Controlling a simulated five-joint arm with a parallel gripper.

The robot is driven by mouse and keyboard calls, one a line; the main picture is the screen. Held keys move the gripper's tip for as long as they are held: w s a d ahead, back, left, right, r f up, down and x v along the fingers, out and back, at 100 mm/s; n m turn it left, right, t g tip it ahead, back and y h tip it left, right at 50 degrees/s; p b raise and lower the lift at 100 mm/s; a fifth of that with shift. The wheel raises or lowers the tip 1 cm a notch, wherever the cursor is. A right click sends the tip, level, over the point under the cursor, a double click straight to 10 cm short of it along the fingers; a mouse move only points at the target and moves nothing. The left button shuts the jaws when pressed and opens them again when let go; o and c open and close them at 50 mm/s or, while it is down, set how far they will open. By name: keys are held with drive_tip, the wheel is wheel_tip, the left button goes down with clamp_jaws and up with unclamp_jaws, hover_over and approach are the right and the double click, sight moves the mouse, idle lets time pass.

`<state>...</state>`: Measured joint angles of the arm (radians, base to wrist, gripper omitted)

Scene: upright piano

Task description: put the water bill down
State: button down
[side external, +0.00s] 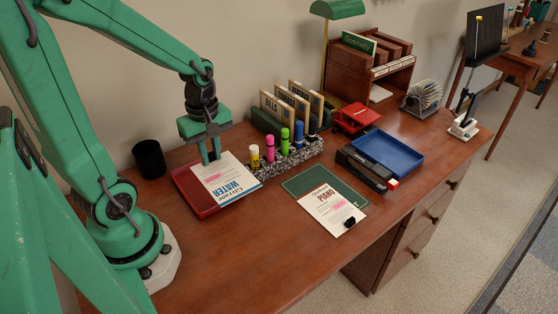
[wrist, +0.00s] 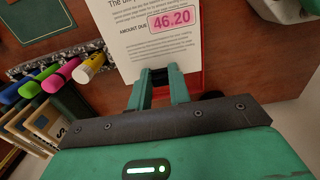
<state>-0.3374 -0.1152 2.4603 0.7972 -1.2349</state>
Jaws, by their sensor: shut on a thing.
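The water bill (side external: 226,180) is a white sheet with a blue WATER heading and a pink mark. It lies over the red tray (side external: 189,192) at the desk's left, overhanging the tray's right side. My gripper (side external: 210,158) points down at the bill's back edge and is shut on it. In the wrist view, the bill (wrist: 148,40) shows a pink "46.20", and its near edge is between my fingertips (wrist: 158,78). A red strip of the tray shows beside it. I cannot tell whether the bill touches the tray.
A speckled holder with markers (side external: 285,162) stands close right of the bill, an envelope rack (side external: 290,103) behind. A piano bill (side external: 331,208) lies on a green mat (side external: 302,183). A black cup (side external: 149,159) stands left. The front desk is clear.

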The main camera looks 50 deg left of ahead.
hover_over(194, 163)
drive_tip(key=d, duration=0.3)
drive_tip(key=f, duration=0.6)
drive_tip(key=shift+s+a, duration=0.2)
drive_tip(key=shift+s, duration=0.2)
drive_tip(key=shift+f, duration=2)
drive_tip(key=shift+f, duration=0.1)
drive_tip(key=c, duration=1.3)
unclamp_jaws()
wheel_tip(194, 163, up, 12)
